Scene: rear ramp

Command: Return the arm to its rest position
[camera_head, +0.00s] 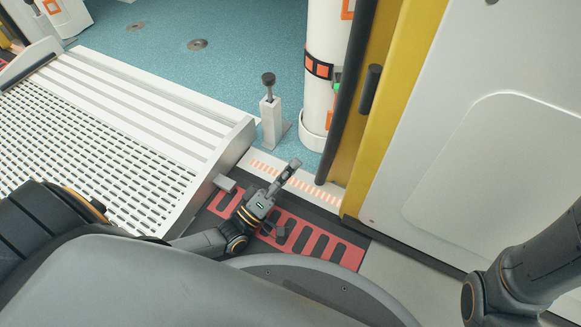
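My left arm comes in from the lower left, and its gripper (287,200) is over the red-and-black striped floor strip beside the ramp's edge. Its fingers look spread apart, one pointing up and right and the other low on the right. Nothing shows between them. Dark links of my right arm (535,262) show at the lower right edge. My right gripper is out of view. My own grey body covers the bottom left.
The white slatted ramp (150,82) fills the left. A small lever post (271,115) stands behind the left gripper. A white column (325,75), a yellow door frame (405,90) and a white panel (480,130) stand to the right. Blue floor (235,40) lies beyond.

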